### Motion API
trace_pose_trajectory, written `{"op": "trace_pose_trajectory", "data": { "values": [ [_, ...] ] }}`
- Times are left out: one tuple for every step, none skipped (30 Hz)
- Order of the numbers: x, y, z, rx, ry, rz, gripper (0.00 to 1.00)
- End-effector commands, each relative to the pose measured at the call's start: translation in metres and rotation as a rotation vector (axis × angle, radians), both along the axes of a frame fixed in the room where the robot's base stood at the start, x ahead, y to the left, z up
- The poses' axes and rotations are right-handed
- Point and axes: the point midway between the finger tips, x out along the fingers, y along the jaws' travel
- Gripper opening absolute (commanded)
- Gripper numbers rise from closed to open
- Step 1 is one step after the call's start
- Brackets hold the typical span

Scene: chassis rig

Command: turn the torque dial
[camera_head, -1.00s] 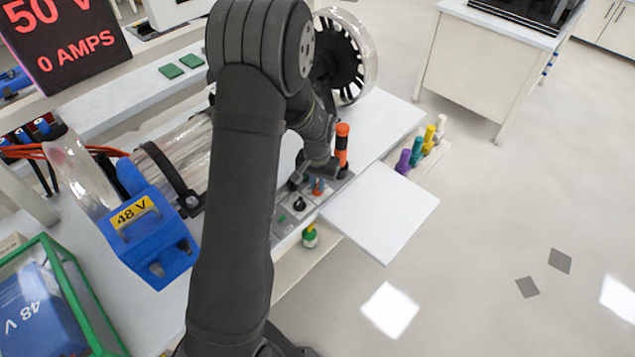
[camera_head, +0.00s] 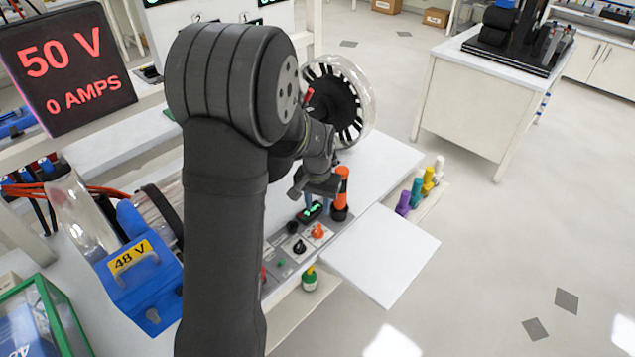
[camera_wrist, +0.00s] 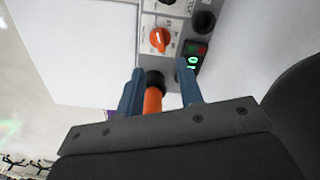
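An orange dial (camera_head: 318,231) sits on the grey control panel (camera_head: 281,263), with a black dial (camera_head: 299,247) beside it. The orange dial also shows ahead of my fingertips in the wrist view (camera_wrist: 159,40). The panel lettering is too small to read, so I cannot tell which dial is for torque. My gripper (camera_head: 318,202) is above the panel's far end, apart from both dials. In the wrist view its two blue fingers (camera_wrist: 159,70) are spread, with no dial between them. An orange handle with a black base (camera_wrist: 153,98) shows in the gap, apparently beyond them.
A small green-lit display (camera_head: 310,212) lies by the orange dial. The upright orange handle (camera_head: 342,188) stands close to my gripper's right. A white flap (camera_head: 381,255) juts out at the right. Several coloured pegs (camera_head: 417,190) stand behind it. A clear-rimmed wheel (camera_head: 345,105) stands at the back.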

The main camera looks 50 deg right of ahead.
Motion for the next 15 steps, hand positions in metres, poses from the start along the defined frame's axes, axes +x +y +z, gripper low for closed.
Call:
{"op": "trace_pose_trajectory", "data": {
  "values": [
    [0.001, -0.001, 0.014, -0.005, -0.003, 0.0, 0.34],
    [0.0, -0.001, 0.021, -0.005, -0.002, 0.0, 0.34],
    [0.0, -0.001, 0.03, -0.005, -0.002, 0.0, 0.34],
    [0.0, -0.001, 0.037, -0.004, -0.002, 0.0, 0.34],
    [0.0, -0.001, 0.043, -0.005, -0.002, 0.0, 0.34],
    [0.0, -0.001, 0.051, -0.004, -0.002, 0.0, 0.34],
    [0.0, -0.001, 0.056, -0.004, -0.002, 0.0, 0.34],
    [0.0, 0.0, 0.06, -0.003, -0.001, 0.0, 0.34],
    [0.0, 0.0, 0.066, -0.003, -0.001, 0.0, 0.34],
    [0.0, 0.0, 0.069, -0.002, -0.001, 0.0, 0.34],
    [0.0, 0.0, 0.072, -0.001, 0.0, 0.0, 0.34],
    [0.0, 0.0, 0.075, -0.001, 0.0, 0.0, 0.34],
    [0.0, 0.0, 0.077, -0.001, 0.0, 0.0, 0.34],
    [0.0, 0.0, 0.079, -0.001, 0.0, 0.0, 0.34],
    [0.0, 0.0, 0.081, -0.001, 0.0, 0.0, 0.34]
  ]
}}
